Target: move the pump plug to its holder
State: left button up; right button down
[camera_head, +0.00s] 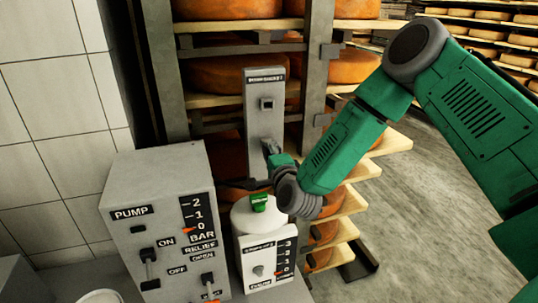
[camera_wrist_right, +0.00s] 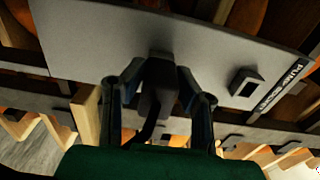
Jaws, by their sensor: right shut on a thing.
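My right gripper (camera_head: 270,147) is at the lower part of a tall grey panel (camera_head: 264,127) with a label at its top. In the right wrist view the gripper (camera_wrist_right: 163,88) is shut on a dark plug (camera_wrist_right: 157,92), with a dark cable bending down from it. The plug's far end is against or just in front of the panel (camera_wrist_right: 150,30); I cannot tell whether it is seated in anything. The square pump socket (camera_head: 266,103) higher on the panel is empty, and it also shows in the wrist view (camera_wrist_right: 246,83). The left gripper is not in view.
A grey pump box (camera_head: 165,225) with switches and a gauge stands at the lower left. A white unit (camera_head: 266,258) with a green-topped vessel (camera_head: 259,202) stands below the gripper. Shelves of orange cheese wheels (camera_head: 222,74) are behind the panel. Open floor (camera_head: 420,210) lies to the right.

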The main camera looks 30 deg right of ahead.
jog(key=shift+w, duration=0.35)
jog(key=c, duration=1.2)
grip_release()
jog(key=shift+o, duration=0.2)
jog(key=shift+s, duration=0.1)
jog(key=shift+s, duration=0.3)
jog(key=v, duration=1.1)
jog(key=shift+f, duration=0.1)
